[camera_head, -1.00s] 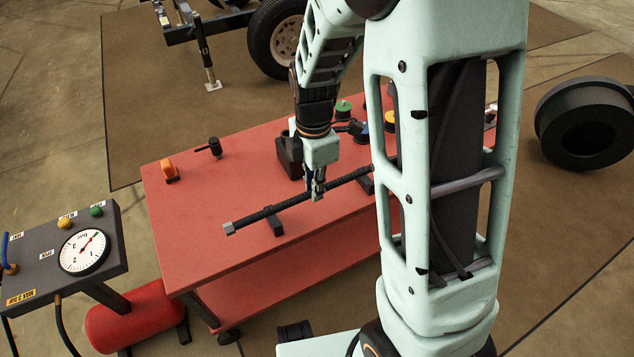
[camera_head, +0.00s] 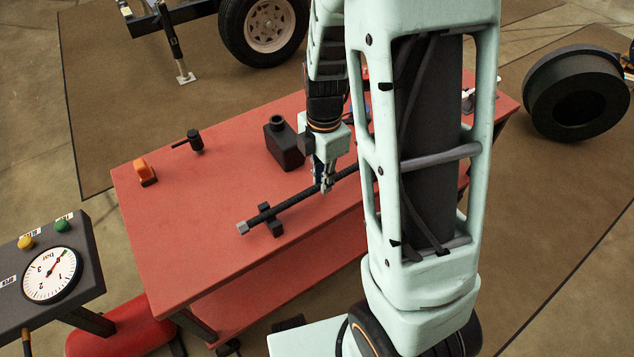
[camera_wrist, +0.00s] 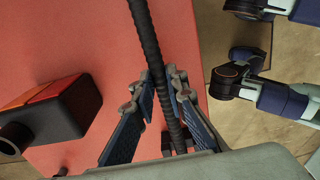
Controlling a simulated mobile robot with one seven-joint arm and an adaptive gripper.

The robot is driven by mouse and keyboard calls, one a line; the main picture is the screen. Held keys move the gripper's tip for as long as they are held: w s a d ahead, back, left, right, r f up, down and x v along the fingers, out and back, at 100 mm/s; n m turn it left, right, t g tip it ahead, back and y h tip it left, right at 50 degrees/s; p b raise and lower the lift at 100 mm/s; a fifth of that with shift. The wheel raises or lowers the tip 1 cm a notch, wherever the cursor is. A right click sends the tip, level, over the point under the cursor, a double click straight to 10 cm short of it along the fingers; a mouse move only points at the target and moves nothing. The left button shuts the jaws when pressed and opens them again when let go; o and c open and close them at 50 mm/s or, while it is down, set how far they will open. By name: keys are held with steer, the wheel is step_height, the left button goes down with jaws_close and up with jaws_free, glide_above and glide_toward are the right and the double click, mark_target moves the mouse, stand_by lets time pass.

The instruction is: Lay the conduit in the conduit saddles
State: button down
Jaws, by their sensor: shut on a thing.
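The conduit (camera_head: 288,204) is a long dark ribbed rod with a grey end cap (camera_head: 243,228). It lies across the red table's surface, and its right part is hidden behind my arm. A dark conduit saddle (camera_head: 274,228) shows near its left end, with parts on both sides of the rod. I cannot tell whether the conduit is seated in it or just above. The other saddle is hidden by my arm. My gripper (camera_head: 325,187) is shut on the conduit to the right of the visible saddle. In the wrist view the conduit (camera_wrist: 147,40) runs between the fingers (camera_wrist: 163,100).
A black bottle (camera_head: 284,147) stands on the red table (camera_head: 190,245) behind the conduit. An orange item (camera_head: 146,172) and a small black fitting (camera_head: 195,142) stand at the back left. The table's left front is clear. A gauge panel (camera_head: 52,272) stands at the left.

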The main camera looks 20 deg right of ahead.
steer(key=shift+f, duration=0.2)
steer(key=shift+f, duration=0.2)
steer(key=c, duration=1.9)
jaws_free()
steer(key=shift+r, duration=0.1)
steer(key=shift+c, duration=0.2)
step_height(320, 180, up, 11)
steer(key=p, duration=0.3)
steer(key=shift+p, duration=0.3)
steer(key=shift+w+d+f, duration=0.1)
steer(key=shift+f, duration=0.1)
